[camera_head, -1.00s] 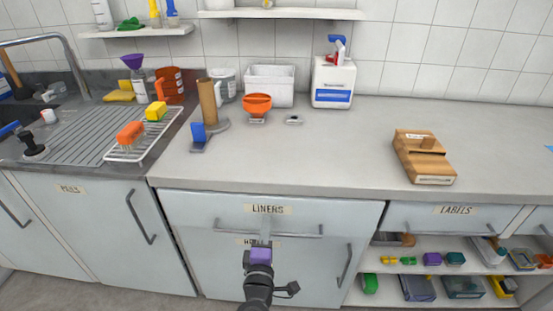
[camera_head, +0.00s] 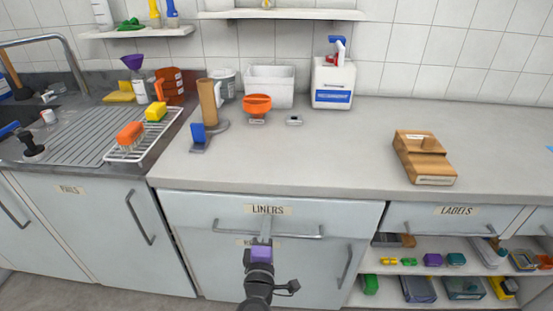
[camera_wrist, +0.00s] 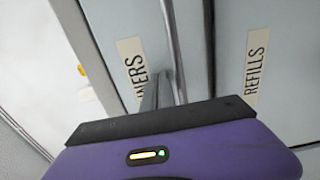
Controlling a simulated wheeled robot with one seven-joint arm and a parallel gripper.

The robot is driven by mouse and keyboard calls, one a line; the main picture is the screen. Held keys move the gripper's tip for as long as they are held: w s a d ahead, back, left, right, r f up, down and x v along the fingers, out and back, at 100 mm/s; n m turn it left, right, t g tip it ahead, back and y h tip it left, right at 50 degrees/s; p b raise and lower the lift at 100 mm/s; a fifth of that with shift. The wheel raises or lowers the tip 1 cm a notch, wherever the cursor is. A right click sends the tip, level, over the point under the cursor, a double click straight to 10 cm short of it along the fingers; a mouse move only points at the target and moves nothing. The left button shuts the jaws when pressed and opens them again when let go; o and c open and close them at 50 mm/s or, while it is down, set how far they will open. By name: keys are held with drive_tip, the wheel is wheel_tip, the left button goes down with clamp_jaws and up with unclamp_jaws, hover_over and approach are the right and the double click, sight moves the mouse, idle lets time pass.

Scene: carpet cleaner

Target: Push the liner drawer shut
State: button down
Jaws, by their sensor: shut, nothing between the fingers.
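The liner drawer (camera_head: 190,211) is a pale front labelled LINERS, just under the counter, with a long metal bar handle (camera_head: 300,233). Its front sits close below the counter edge; I cannot tell whether a small gap is left behind it. My gripper (camera_head: 265,226) is shut and empty, with its fingers reaching toward the drawer front at the middle of the handle. In the wrist view the fingers (camera_wrist: 162,92) are beside the handle bar (camera_wrist: 174,50), near the LINERS label (camera_wrist: 133,67). Whether the tips touch the front is unclear.
The REFILLS door (camera_head: 205,265) is below the drawer, its label partly hidden by my gripper. The labels drawer (camera_head: 420,216) and open shelves (camera_head: 410,268) are to the right. The counter (camera_head: 330,150) holds a wooden block (camera_head: 424,157) and cleaning items.

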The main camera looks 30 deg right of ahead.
drive_tip(key=v, duration=0.8)
drive_tip(key=shift+p, duration=0.4)
idle(0.5)
